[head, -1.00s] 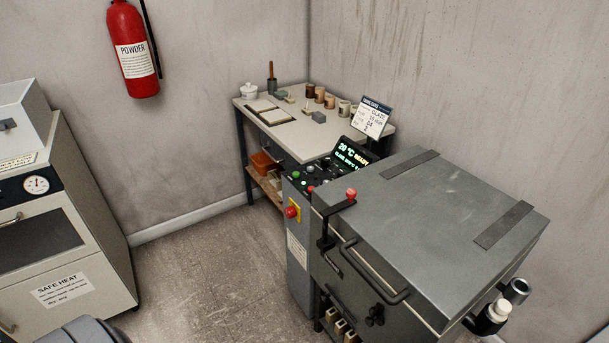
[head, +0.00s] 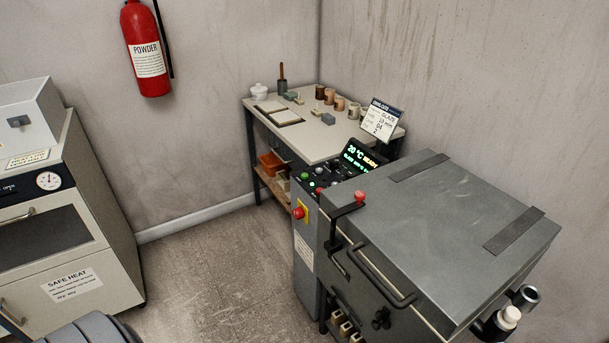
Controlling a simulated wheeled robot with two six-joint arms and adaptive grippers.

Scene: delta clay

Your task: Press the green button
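The green button (head: 305,176) is a small lit spot on the dark top of the control panel (head: 319,187), on the grey post left of the kiln. Other small knobs or buttons sit beside it. A lit display (head: 363,155) behind them reads 20 °C READY. A red mushroom button (head: 298,213) on a yellow plate is on the post's front. A dark rounded part, likely of my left arm, shows at the bottom left edge. Neither gripper is in view, and nothing touches the green button.
The grey kiln (head: 450,215) with a closed lid and front handle stands at the right. A work table (head: 318,138) with pots and a glaze card (head: 382,118) stands behind. A cream heater cabinet (head: 75,245) is at the left. Bare floor (head: 215,270) lies between them.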

